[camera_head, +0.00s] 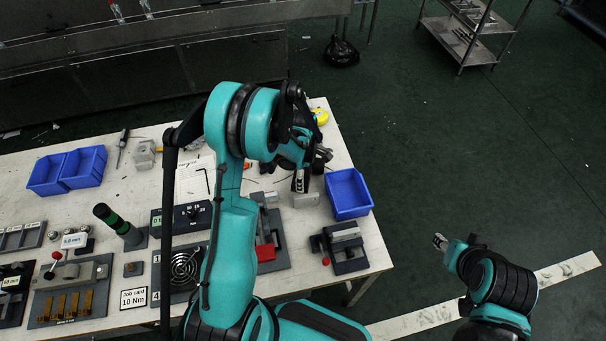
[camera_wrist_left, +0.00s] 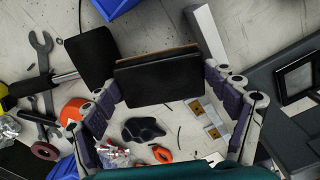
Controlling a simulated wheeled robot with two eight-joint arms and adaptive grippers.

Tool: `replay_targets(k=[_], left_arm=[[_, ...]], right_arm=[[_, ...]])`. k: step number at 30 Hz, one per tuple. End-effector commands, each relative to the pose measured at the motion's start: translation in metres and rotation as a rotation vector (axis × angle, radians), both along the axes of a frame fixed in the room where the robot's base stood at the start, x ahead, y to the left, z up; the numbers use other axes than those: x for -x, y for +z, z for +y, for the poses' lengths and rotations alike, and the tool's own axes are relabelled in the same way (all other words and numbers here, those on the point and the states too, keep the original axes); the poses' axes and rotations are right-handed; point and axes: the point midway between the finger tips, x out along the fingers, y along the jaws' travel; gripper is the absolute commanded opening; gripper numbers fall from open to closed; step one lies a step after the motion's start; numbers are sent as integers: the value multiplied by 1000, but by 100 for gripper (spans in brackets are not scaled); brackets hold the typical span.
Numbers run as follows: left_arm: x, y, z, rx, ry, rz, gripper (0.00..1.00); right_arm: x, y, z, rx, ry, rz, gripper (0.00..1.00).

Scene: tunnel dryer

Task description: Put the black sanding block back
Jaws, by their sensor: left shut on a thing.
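The black sanding block (camera_wrist_left: 155,80), a dark slab with a thin brown edge, is held between the fingertips of my left gripper (camera_wrist_left: 168,88) in the left wrist view. The gripper is shut on it from both sides. Its underside is hidden there. In the head view my left gripper (camera_head: 300,178) is over the far right part of the table, and I cannot make out the block. A flat black pad (camera_wrist_left: 92,57) lies just left of the block in the wrist view. My right gripper (camera_head: 440,242) is off the table at the right; its jaws are too small to read.
A blue bin (camera_head: 348,193) stands right of my left gripper, with a vise-like fixture (camera_head: 341,247) nearer. Two joined blue bins (camera_head: 66,170) are at far left. In the wrist view, a wrench (camera_wrist_left: 42,65), a pale bar (camera_wrist_left: 205,38) and loose tools surround the block.

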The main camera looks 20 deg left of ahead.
Motion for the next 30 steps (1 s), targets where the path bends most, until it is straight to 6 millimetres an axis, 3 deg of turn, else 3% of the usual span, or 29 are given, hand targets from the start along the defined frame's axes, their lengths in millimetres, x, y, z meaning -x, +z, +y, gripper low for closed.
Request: replay_targets(k=[1,2,3,17,20,30], left_arm=[[0,1,0,0,0,0,58],[0,1,0,0,0,0,93],[0,1,0,0,0,0,100],[0,7,0,0,0,0,100],[0,19,0,0,0,0,100],[0,97,0,0,0,0,100]], right_arm=[[0,1,0,0,0,0,40],[0,1,0,0,0,0,40],[0,1,0,0,0,0,40],[0,8,0,0,0,0,40],[0,20,0,0,0,0,40],[0,37,0,0,0,0,40]])
